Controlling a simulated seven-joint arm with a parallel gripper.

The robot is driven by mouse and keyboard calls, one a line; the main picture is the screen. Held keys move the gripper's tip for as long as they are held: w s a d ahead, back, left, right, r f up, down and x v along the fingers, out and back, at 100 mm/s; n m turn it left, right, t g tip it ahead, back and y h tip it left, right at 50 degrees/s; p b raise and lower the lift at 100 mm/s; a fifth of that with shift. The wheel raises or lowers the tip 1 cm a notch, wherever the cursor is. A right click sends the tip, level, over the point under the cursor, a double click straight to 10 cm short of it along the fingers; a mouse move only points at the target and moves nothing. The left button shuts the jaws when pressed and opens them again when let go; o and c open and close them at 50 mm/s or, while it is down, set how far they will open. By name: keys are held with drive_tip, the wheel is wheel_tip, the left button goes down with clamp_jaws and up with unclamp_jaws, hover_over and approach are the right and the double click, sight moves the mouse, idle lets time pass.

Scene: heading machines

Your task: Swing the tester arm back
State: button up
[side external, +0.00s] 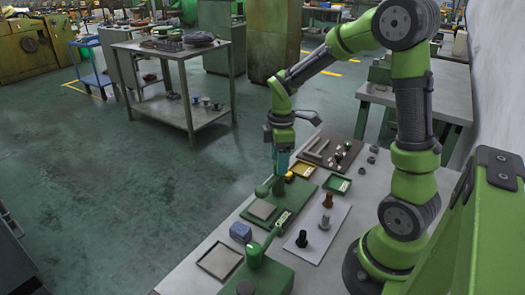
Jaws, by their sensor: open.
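A green tester base (262,278) stands at the front of the bench, with a green post and a slim green arm (267,243) that reaches up and to the right, toward a green plate. That green plate (275,222) carries a grey square pad (262,209) and green upright parts (278,187) at its back. I cannot tell which of these green parts is the tester arm. My gripper (281,174) points down just above or beside the green uprights at the back of the plate. It is open; its fingertips are small, and contact cannot be told.
A blue block (240,232) and a shallow tray (220,261) lie at left. A white sheet (318,236) bears several dark and brown upright pieces. A yellow tray (302,169), a green tray (337,184) and a dark board (331,152) lie behind. Open floor is left of the bench.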

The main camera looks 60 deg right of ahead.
drive_tip(key=shift+f, duration=0.3)
clamp_jaws()
